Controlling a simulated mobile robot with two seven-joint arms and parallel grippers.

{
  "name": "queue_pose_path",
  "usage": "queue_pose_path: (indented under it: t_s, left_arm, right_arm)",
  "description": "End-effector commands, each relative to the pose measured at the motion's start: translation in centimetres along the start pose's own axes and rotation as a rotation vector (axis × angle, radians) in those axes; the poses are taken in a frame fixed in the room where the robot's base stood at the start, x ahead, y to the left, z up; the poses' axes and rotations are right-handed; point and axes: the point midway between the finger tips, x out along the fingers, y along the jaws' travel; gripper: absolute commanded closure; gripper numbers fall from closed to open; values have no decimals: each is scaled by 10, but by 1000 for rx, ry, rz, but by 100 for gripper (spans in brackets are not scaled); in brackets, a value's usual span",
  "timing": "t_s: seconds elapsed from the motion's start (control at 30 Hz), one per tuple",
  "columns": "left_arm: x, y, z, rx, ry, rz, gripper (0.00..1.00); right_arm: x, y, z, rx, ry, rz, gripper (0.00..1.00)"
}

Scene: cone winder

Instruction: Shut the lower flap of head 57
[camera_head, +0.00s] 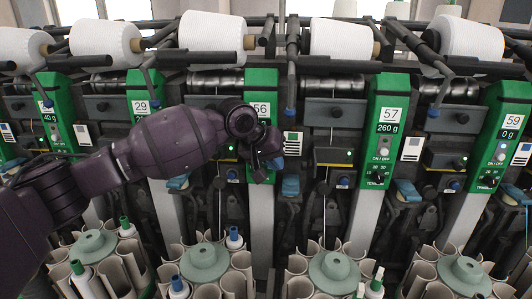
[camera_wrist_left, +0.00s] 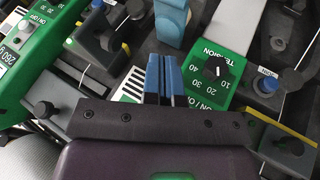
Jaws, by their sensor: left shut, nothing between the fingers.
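Head 57's green panel (camera_head: 385,125) reads "57" and "260 g" right of centre in the head view. A dark box with a yellow edge (camera_head: 333,156) and a blue tab (camera_head: 291,186) lie to its left; another blue tab (camera_head: 407,191) lies to its right. I cannot tell which part is the lower flap or how it stands. My left gripper (camera_head: 274,160) is left of panel 57, in front of the panel marked 56 (camera_head: 262,108). Its blue fingers (camera_wrist_left: 163,80) are shut and empty, beside a green tension-dial panel (camera_wrist_left: 216,72). A blue tab (camera_wrist_left: 171,22) shows beyond them.
White yarn cones (camera_head: 341,39) line the top. Grey tube holders with several tubes (camera_head: 334,271) stand along the bottom. Neighbouring green panels (camera_head: 501,135) and dark levers (camera_head: 460,66) stick out between heads. My left arm covers part of the left heads.

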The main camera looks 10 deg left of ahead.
Motion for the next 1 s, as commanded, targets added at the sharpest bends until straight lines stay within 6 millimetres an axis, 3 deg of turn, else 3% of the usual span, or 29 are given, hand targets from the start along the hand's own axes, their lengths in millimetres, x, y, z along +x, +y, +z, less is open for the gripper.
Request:
queue_pose_path:
  t_s: [0.3, 0.77, 1.0]
  left_arm:
    - [17, 32, 0, 1, 0, 0, 100]
    - [19, 36, 0, 1, 0, 0, 100]
    - [20, 40, -3, -10, 6, -5, 100]
  right_arm:
    - [2, 2, 4, -10, -7, -1, 49]
    - [2, 3, 4, -14, -8, -1, 49]
    - [-1, 2, -7, -4, 8, 1, 49]
